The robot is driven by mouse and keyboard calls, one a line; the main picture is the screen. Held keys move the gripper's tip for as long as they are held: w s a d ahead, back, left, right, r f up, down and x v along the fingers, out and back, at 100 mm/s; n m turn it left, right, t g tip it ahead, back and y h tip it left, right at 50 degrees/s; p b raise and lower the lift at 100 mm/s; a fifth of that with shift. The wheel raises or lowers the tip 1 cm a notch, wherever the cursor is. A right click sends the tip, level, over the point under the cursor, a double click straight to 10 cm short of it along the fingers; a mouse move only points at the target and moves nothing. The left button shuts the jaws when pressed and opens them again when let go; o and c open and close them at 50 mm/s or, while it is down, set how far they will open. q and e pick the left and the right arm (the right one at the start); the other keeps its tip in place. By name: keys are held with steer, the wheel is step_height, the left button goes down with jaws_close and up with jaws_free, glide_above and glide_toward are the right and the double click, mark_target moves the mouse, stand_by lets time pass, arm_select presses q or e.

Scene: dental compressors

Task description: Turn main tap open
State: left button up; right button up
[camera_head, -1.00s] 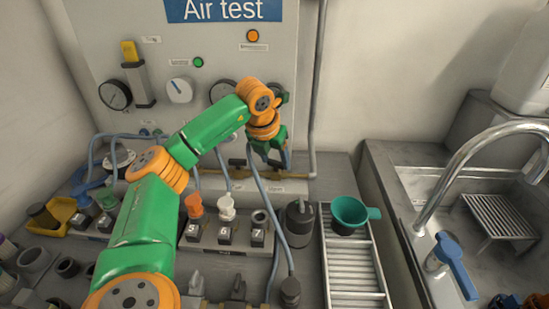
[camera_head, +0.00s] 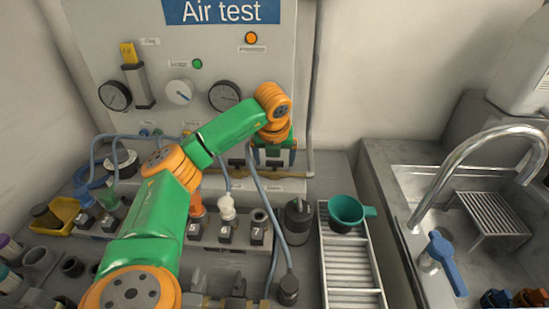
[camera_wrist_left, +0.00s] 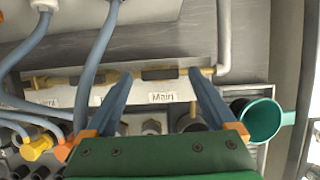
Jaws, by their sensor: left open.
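The main tap (camera_wrist_left: 160,74) is a dark handle on a brass pipe along the bottom of the test panel, above a label reading "Main" (camera_wrist_left: 163,97) in the left wrist view. My left gripper (camera_wrist_left: 160,78) is open, with one blue-grey finger on each side of the handle. Its fingertips are near the pipe; I cannot tell whether they touch it. In the head view my left gripper (camera_head: 273,161) points down at the panel's lower right and hides the main tap. My right gripper is not in view.
A grey hose (camera_head: 266,205) runs down just left of the gripper. A teal funnel cup (camera_head: 346,211) stands on a slatted rack (camera_head: 352,265) to the right, beside the sink faucet (camera_head: 470,150). Gauges (camera_head: 224,96) sit on the panel above.

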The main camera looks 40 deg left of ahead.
arm_select(q)
steer(key=v, duration=0.7)
